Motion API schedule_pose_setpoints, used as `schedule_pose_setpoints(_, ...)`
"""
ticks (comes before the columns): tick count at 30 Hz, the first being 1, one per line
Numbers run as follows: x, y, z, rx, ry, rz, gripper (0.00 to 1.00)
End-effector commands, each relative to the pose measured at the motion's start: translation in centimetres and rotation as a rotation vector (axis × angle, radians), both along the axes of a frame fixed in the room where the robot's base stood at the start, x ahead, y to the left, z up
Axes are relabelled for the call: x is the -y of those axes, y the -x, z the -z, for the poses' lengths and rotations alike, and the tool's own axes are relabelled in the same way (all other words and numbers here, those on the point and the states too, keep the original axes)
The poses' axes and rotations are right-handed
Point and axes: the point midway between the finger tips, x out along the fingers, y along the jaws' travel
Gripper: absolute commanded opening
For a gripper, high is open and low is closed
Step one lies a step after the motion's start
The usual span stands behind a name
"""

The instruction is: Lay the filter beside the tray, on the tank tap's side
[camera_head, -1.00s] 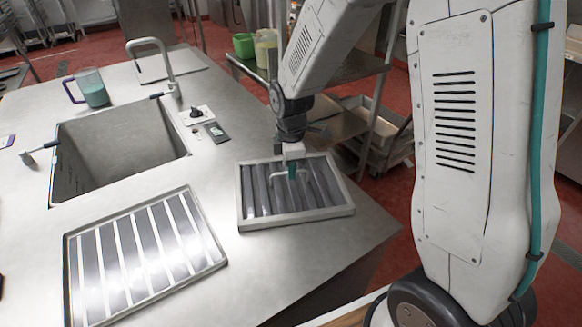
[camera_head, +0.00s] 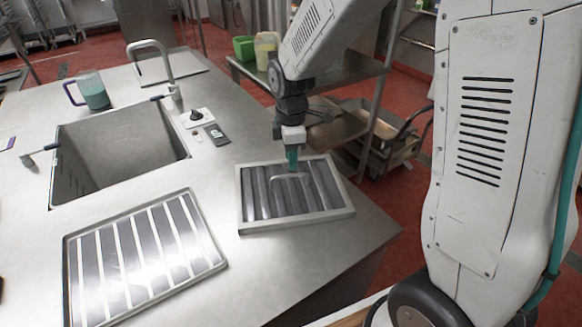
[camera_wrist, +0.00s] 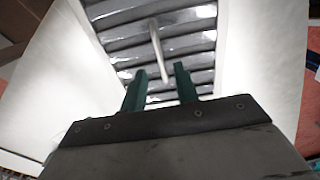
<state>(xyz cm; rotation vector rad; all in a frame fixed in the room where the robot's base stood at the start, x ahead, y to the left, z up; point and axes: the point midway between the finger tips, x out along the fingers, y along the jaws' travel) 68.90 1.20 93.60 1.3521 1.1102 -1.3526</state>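The filter (camera_head: 263,222), a metal frame with dark slats and a thin raised handle (camera_head: 291,177), lies flat on the steel counter. It is to the right of the tray (camera_head: 68,290), a shallow metal tray with pale stripes, with a strip of bare counter between them. My gripper (camera_head: 292,166) is above the filter, pointing down. In the wrist view its green fingers (camera_wrist: 160,85) are apart and empty, with the handle (camera_wrist: 157,45) ahead of their tips. A curved tap (camera_head: 150,42) stands behind the sink.
The sink (camera_head: 120,150) opens behind the tray and left of the filter. A small black-knobbed plate (camera_head: 197,117) and dark pad (camera_head: 217,134) lie beside it. A jug (camera_head: 92,92) stands at the back left. The counter edge runs close right of the filter.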

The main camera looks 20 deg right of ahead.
Motion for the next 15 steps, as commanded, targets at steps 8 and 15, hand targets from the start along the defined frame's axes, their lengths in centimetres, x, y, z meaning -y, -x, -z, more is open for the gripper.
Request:
schedule_pose_setpoints(8, 0.0, -0.1, -5.4, 0.003, 0.000, 0.000, 0.30)
schedule_pose_setpoints(15, 0.0, 0.0, -6.9, 0.001, 0.000, 0.000, 0.30)
